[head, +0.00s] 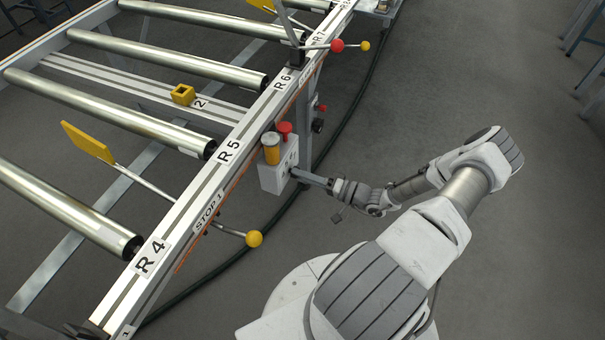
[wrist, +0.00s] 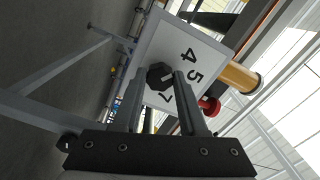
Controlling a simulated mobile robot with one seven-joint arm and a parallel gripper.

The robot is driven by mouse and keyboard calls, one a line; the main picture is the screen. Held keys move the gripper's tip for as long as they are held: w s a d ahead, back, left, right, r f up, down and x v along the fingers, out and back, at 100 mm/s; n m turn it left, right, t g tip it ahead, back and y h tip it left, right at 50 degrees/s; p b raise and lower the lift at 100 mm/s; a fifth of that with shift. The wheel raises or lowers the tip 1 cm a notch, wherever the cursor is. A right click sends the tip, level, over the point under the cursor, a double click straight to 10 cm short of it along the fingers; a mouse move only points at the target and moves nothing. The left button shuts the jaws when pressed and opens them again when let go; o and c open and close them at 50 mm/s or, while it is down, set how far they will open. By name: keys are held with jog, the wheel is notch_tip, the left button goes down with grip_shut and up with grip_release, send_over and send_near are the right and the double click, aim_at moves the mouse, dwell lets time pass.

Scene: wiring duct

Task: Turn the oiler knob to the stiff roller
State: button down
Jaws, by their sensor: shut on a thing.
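The oiler is a white box (head: 275,180) on the outer side of the conveyor rail, with an amber cylinder (head: 270,148) and a red cap (head: 284,128) on top. In the wrist view its white face (wrist: 205,48) carries the numbers 4, 5 and 7; the black knob (wrist: 158,76) sits beside them. A light mark shows on the knob, towards the numbers. My gripper (head: 300,174) reaches the box from the right and is shut on the knob, one finger on each side. Rollers by labels R4 (head: 60,205) and R5 (head: 110,110) show; none visibly looks stiff.
A yellow-ball lever (head: 254,238) stands out from the rail near STOP 1, and a red-ball lever (head: 337,46) near R7. A black cable (head: 345,130) runs along the floor by the frame. Open floor (head: 460,90) lies to the right.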

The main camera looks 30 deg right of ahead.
jog(key=shift+n, duration=0.6)
jog(key=shift+c, duration=2.2)
grip_release()
jog(key=p+v, duration=0.2)
jog(key=v, duration=1.5)
jog(key=shift+s+d, duration=0.2)
